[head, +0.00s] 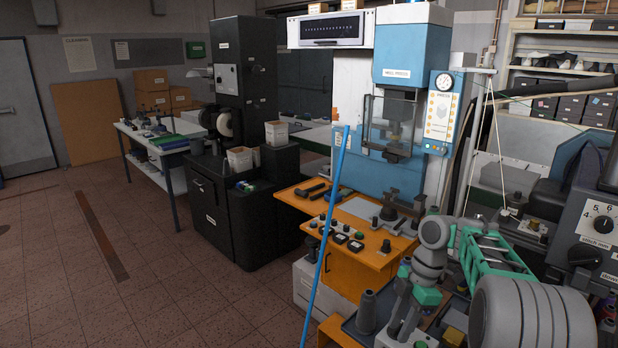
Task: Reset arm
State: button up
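My arm (432,262), grey with green parts, is at the lower right. It rises from a large grey rounded part, bends near the orange bench and runs down toward the bottom edge. No gripper fingers can be made out, so I cannot see whether they are open or hold anything.
A blue press (405,45) stands behind an orange bench (368,258) with knobs and tools. A blue pole (327,235) leans in front. A dark spool (366,312) stands beside my arm. A grey machine (600,225) is at right. The floor at left is largely clear.

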jog(key=s+a+r+m+t+h+b, duration=0.1)
jog(key=s+a+r+m+t+b, duration=0.15)
jog(key=s+a+r+m, duration=0.45)
jog(key=s+d+f+m+t+h, duration=0.1)
jog(key=s+f+m+t+h, duration=0.1)
jog(key=s+m, duration=0.8)
notch_tip(320, 180, down, 3)
jog(key=m+t, duration=0.1)
jog(key=m, duration=0.2)
jog(key=shift+s+t, duration=0.35)
jog(key=shift+r, duration=0.1)
